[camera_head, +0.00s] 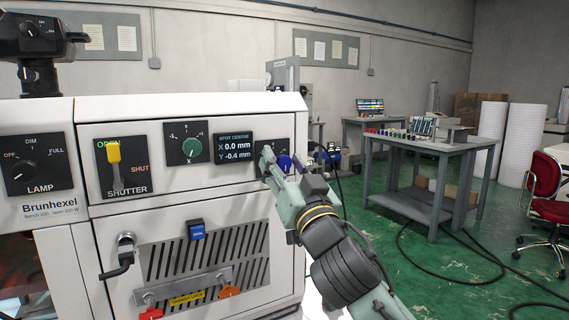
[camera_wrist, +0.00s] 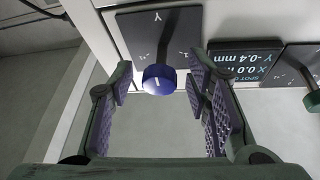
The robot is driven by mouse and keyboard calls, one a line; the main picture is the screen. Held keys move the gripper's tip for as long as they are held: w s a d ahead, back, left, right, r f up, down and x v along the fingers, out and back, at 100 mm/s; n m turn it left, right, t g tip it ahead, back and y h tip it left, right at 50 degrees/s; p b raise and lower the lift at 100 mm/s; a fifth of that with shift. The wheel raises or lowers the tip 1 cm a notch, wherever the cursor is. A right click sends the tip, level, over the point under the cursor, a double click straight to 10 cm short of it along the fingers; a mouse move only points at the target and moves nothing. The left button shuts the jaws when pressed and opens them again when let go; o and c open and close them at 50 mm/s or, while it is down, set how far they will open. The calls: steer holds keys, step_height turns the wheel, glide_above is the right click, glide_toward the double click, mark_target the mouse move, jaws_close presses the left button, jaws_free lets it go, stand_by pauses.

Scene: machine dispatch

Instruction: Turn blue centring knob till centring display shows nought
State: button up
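The blue knob (camera_wrist: 158,80) sits on a dark panel marked Y (camera_wrist: 170,24), with a white pointer line on its face. It also shows in the head view (camera_head: 284,163), partly behind my gripper. The spot centre display (camera_head: 234,147) reads X 0.0 mm and Y -0.4 mm; it also shows upside down in the wrist view (camera_wrist: 243,64). My gripper (camera_head: 270,162) is open in front of the Y panel.
The green X knob (camera_head: 191,148) is left of the display. A yellow shutter lever (camera_head: 114,152) and a lamp knob (camera_head: 24,170) are further left. A grey table (camera_head: 437,147) stands behind right.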

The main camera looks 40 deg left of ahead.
jaws_close()
stand_by(0.3)
steer(key=shift+f+n+g+y+b, duration=0.1)
steer(key=shift+n+g+y+b, duration=0.35)
steer(key=shift+n, duration=0.75)
steer(key=shift+n+g+y+b, duration=0.4)
steer(key=shift+n+g, duration=0.85)
steer(key=shift+n, duration=1.25)
jaws_free()
